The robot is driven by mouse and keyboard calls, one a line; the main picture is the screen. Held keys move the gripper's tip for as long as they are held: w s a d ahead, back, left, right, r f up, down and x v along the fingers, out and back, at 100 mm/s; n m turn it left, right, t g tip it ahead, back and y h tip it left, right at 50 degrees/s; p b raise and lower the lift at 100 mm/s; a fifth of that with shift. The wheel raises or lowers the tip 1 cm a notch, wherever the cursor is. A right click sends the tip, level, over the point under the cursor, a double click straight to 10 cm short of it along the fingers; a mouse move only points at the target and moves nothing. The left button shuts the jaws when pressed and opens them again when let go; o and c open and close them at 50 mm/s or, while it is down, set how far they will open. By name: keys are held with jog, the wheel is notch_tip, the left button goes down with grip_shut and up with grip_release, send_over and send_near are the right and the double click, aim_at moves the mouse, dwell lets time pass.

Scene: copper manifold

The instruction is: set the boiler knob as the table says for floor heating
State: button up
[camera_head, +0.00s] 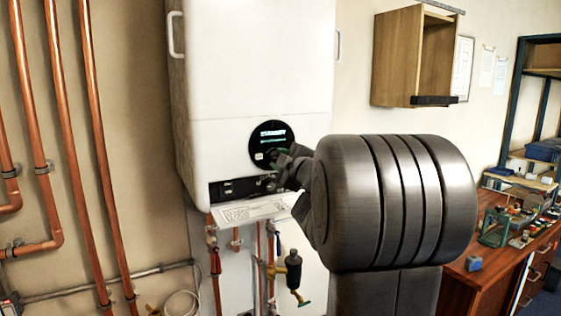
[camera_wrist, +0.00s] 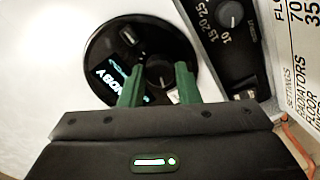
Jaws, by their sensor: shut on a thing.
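The white boiler (camera_head: 255,60) hangs on the wall with a round black display panel (camera_head: 268,138) on its front. The display text reads like STANDBY. In the wrist view a dark round knob (camera_wrist: 158,68) sits on this panel (camera_wrist: 97,48). My gripper (camera_wrist: 160,80) is shut on it, one green finger at each side. In the head view my gripper (camera_head: 283,160) hides the knob. A settings card (camera_head: 248,209) sticks out below the boiler. In the wrist view the card (camera_wrist: 302,70) is cut off; it shows radiators, floor, 70 and 35.
A second knob (camera_wrist: 231,15) with marks 10 to 25 sits on a dark strip (camera_head: 232,188) beside the round panel. Copper pipes (camera_head: 70,130) run at the left, and valves (camera_head: 293,262) hang below. A wooden cabinet (camera_head: 397,55) and a workbench (camera_head: 480,280) are at the right.

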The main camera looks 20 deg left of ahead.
jog(key=o, duration=1)
jog(key=shift+c, duration=0.2)
jog(key=v, duration=1.4)
jog(key=shift+w+a, duration=0.1)
jog(key=shift+a, duration=0.1)
jog(key=x, duration=1.3)
jog(key=shift+w+a, duration=0.2)
jog(key=shift+w, duration=0.05)
